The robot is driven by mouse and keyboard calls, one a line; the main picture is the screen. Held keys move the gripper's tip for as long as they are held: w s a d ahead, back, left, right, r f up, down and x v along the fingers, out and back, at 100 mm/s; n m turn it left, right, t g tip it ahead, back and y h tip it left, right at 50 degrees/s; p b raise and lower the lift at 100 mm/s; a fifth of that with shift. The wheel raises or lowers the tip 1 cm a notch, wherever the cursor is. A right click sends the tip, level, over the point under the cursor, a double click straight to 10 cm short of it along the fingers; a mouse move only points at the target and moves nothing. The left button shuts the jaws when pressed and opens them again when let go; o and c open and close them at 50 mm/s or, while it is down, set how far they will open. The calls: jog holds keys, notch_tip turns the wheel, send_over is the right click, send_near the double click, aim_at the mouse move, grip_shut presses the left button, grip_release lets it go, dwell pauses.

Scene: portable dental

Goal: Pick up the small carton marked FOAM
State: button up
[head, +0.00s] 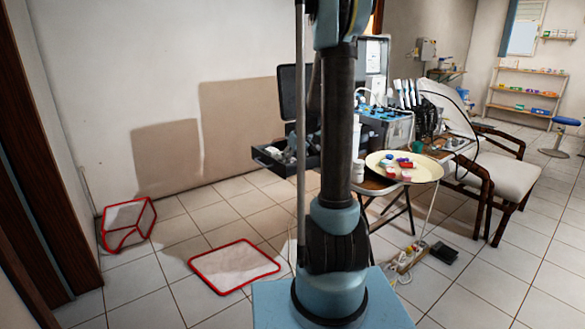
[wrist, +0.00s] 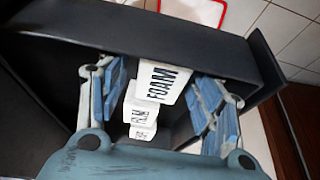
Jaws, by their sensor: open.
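The small white carton marked FOAM (wrist: 163,83) stands in a dark grey, open-topped container (wrist: 150,35) in the wrist view. Its dark lettering faces my camera. My gripper (wrist: 160,90) is open, with a blue-padded finger on the left and another on the right. The FOAM carton shows between the fingers, with a visible gap on each side. I cannot tell how deep the fingertips reach. In the head view my arm stands in front, and neither my gripper nor the FOAM carton can be made out.
Two similar white lettered cartons (wrist: 141,112) show below the FOAM carton. The container's dark walls surround the fingers closely. In the head view, a round cream tray (head: 425,170) with small items stands right of my arm, and a red-edged white mat (head: 235,265) lies on the floor.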

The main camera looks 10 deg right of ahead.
jog(key=c, duration=1)
jog(key=shift+r, duration=0.1)
